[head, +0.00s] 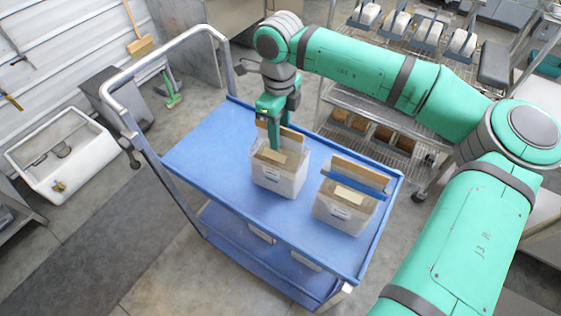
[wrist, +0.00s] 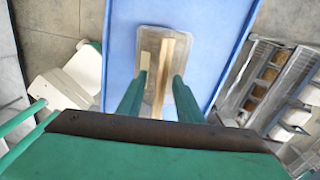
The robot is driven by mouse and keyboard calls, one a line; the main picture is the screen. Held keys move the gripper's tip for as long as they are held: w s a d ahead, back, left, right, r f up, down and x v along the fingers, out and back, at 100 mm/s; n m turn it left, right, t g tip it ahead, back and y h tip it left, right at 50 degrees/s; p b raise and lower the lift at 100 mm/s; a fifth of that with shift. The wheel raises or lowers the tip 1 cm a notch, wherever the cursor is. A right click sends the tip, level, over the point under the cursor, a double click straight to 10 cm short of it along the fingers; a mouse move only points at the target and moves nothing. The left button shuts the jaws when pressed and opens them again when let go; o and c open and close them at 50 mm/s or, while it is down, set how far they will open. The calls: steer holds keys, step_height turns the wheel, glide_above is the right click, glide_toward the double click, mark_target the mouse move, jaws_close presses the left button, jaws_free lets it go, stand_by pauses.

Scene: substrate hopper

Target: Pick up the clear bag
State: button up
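A clear bag or bin-like container (head: 278,183) with a pale label and brown contents stands upright on the blue cart. A light wooden strip (head: 283,136) rises from its top. My gripper (head: 274,138) is directly above it, pointing down, with its fingers at the container's top. In the wrist view, the fingers (wrist: 160,78) are apart, one on each side of the wooden strip (wrist: 166,65), over the clear container (wrist: 151,34). I cannot tell whether either finger touches the strip. A second similar container (head: 341,212) stands to the right, with a blue bar across its top.
The blue cart top (head: 208,150) is clear to the left of the containers. Its grey handle (head: 163,52) rises at the left end. A wire rack (head: 375,110) with several trays stands behind, close to my arm. A white bin (head: 65,155) lies on the floor at left.

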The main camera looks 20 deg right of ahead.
steer(key=shift+f, duration=0.1)
jaws_close()
steer(key=shift+w, duration=0.1)
